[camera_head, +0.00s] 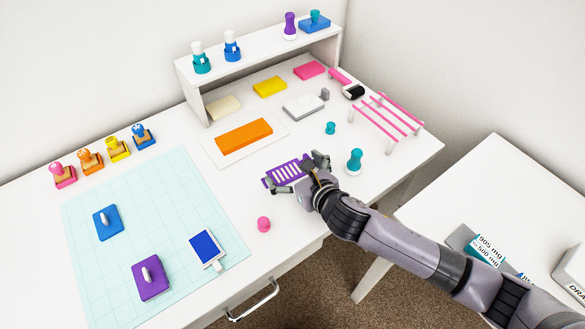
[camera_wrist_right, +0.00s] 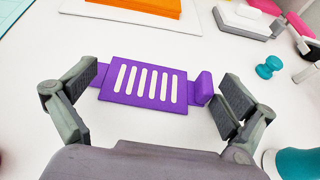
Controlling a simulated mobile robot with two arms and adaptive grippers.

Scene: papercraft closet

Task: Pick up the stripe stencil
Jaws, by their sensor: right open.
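The stripe stencil (camera_wrist_right: 145,85) is a flat purple plate with several pale slots and a raised purple block at one end. It lies on the white table, and it also shows in the head view (camera_head: 287,172). My right gripper (camera_wrist_right: 163,90) is open, with one finger beyond each end of the stencil. In the head view my right gripper (camera_head: 296,176) partly covers the stencil's right end. A clear gap shows between the left finger and the plate's main body; the right finger is close to the raised block. My left gripper is not in view.
An orange block (camera_head: 244,136) on a white sheet lies behind the stencil. A teal stamp (camera_head: 354,162) stands to the right, and a pink knob (camera_head: 263,224) is in front. A pink-barred rack (camera_head: 388,113) is farther right. A teal cutting mat (camera_head: 85,255) lies left.

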